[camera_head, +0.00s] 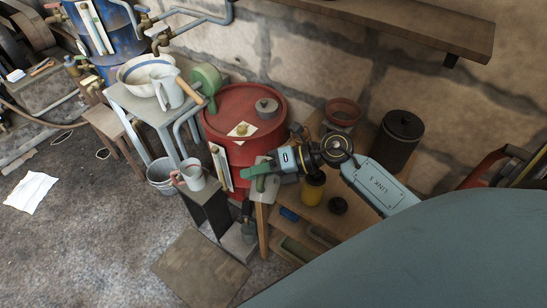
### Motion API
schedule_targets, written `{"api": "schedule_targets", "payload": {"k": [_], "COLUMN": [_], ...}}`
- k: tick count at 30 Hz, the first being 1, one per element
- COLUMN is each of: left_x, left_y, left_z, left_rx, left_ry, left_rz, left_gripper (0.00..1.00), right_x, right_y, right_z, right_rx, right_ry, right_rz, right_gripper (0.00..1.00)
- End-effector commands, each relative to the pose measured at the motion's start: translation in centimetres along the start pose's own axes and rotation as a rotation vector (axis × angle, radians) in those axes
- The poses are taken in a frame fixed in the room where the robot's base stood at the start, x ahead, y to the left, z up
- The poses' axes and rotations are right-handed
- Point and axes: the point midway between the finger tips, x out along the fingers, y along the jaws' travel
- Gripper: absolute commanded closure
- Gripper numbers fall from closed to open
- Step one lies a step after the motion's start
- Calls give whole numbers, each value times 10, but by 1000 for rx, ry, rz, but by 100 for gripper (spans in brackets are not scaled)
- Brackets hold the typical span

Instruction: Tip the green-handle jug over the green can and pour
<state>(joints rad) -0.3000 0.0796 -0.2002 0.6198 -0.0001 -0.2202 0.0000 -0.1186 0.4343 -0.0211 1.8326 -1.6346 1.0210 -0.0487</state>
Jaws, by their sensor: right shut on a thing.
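My right gripper (276,164) reaches in from the right, in front of the red drum, and is shut on the green-handle jug (260,171). The green handle shows at the gripper's tip, with a pale body around and below it. The jug is small in view, and its mouth and exact tilt cannot be made out. A green can-like vessel (207,78) stands behind the drum's left edge, up and left of the gripper and apart from the jug. My left gripper is not in view.
A red drum (228,99) bears a grey weight (266,107) and a paper. A grey table (150,108) holds a bowl (139,72) and a wood-handled jug (169,92). A red-handled jug (193,176) stands lower. A wooden bench with a black canister (398,140) is right.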

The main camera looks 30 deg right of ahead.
Motion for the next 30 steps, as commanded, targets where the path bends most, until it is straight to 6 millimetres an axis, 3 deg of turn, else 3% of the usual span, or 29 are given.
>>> {"api": "schedule_targets", "payload": {"k": [30], "left_x": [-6], "left_y": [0], "left_z": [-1], "left_rx": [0], "left_ry": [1], "left_rz": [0], "left_gripper": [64], "right_x": [-5], "right_y": [4], "right_z": [11], "right_rx": [86], "right_ry": [18], "right_rz": [37], "right_gripper": [100]}}
